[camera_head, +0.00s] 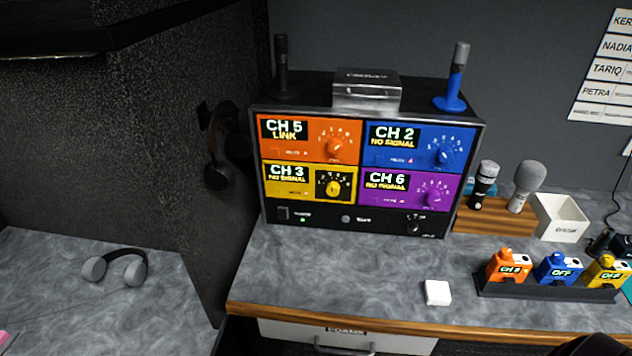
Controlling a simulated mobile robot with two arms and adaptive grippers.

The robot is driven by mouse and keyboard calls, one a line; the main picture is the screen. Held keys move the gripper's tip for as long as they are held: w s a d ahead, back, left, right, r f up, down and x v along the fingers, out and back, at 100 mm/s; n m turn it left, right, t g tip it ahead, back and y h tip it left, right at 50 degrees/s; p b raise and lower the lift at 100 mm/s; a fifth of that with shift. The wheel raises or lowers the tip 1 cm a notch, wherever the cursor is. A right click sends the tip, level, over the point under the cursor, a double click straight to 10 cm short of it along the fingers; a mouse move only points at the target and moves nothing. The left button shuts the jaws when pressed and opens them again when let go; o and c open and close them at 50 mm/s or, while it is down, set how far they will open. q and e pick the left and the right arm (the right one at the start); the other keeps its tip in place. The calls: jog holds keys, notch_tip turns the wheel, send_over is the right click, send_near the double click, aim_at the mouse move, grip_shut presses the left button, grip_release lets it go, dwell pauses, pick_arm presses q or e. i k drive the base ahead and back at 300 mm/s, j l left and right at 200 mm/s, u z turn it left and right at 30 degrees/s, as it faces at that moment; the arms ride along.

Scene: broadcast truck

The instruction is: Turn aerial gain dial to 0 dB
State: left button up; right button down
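A receiver rack (256,190) stands on the counter against the wall, with orange, blue, yellow and purple channel panels, each with a knob. On its black bottom strip, at the right end, is a small dark dial (414,227) with pale marks around it. Its label and setting are too small to read, so I cannot confirm that it is the aerial gain dial. The orange panel's knob (335,147) sits beside the CH 5 LINK display.
Counter in front is mostly clear, with a white block (437,292). A tray (540,290) with coloured packs and a white bin (560,217) are right.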

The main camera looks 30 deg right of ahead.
aim_at(413, 227)
jog(key=z, duration=1.5)
